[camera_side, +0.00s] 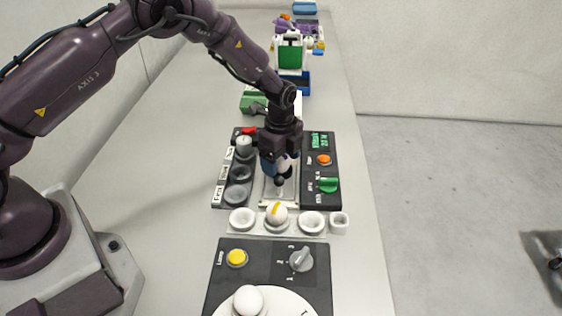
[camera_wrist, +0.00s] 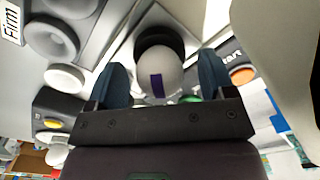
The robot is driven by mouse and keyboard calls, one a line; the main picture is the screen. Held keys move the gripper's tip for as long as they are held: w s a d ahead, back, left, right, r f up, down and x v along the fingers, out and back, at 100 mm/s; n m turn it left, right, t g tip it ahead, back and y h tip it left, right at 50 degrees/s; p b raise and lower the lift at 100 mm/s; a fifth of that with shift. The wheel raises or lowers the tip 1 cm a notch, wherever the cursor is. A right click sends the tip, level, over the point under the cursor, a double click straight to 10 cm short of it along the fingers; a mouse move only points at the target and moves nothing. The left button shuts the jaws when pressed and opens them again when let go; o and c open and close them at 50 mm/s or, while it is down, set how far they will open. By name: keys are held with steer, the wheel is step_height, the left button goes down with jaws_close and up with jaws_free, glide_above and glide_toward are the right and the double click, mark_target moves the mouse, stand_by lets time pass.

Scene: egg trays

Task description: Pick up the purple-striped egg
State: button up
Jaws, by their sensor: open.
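The purple-striped egg (camera_wrist: 158,62) is white with a short purple stripe. In the wrist view it lies between the two blue fingers of my gripper (camera_wrist: 160,78), with a gap to each finger, and a dark round piece is behind it. In the side view my gripper (camera_side: 279,170) is low over the middle of the dark panel, and it hides most of the egg. The fingers are apart. I cannot tell whether either touches the egg.
An egg with a yellow stripe (camera_side: 277,208) sits in the white cup row (camera_side: 262,224) in front. A plain white egg (camera_side: 248,299) is on a white disc (camera_side: 290,303). Knobs and buttons flank my gripper, including a green knob (camera_side: 328,185).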

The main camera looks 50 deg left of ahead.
steer(key=c, duration=0.7)
